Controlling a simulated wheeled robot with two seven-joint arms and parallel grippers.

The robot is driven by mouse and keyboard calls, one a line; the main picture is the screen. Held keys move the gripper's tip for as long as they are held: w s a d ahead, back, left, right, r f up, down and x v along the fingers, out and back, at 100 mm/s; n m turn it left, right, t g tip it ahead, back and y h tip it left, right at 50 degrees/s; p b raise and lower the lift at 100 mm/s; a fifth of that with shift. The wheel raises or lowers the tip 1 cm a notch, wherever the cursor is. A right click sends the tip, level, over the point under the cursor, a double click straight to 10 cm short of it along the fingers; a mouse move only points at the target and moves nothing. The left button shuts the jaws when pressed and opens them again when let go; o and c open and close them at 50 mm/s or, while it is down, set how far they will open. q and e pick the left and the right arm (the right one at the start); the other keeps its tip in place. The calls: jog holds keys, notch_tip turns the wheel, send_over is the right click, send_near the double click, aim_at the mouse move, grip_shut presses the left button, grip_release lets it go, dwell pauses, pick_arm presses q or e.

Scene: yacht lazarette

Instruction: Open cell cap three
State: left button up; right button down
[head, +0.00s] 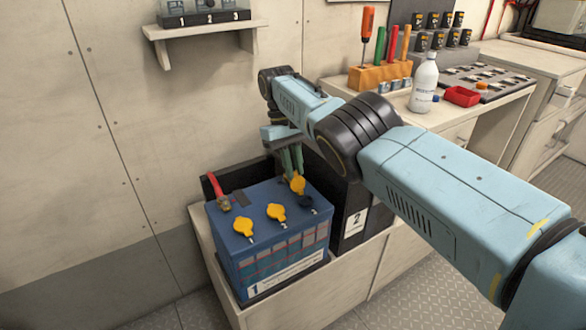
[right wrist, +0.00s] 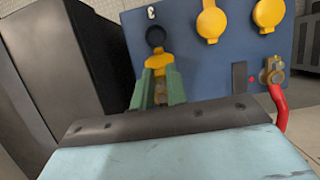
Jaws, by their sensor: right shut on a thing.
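The blue battery (head: 265,250) marked 1 has yellow caps on top. Two of them, the front cap (head: 243,227) and the middle cap (head: 277,212), sit over their cells. The third cap (head: 298,186), at the far right, is off its dark round opening (head: 307,201), which lies bare beside it. My right gripper (head: 292,163) comes down from above with its green fingers shut on this third cap. In the right wrist view the cap (right wrist: 158,62) shows between the fingers, next to the dark ring (right wrist: 155,37). My left gripper is out of view.
A red cable (head: 217,187) and terminal stand at the battery's back left corner. A dark box (head: 352,222) marked 2 stands close on the right. A wall shelf (head: 205,31) hangs above.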

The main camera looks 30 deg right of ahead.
jog(key=shift+s+f, duration=0.35)
jog(key=shift+f, duration=0.1)
jog(key=c, duration=1.4)
grip_release()
jog(key=shift+r, duration=0.1)
jog(key=shift+w, duration=0.1)
jog(key=shift+r, duration=0.1)
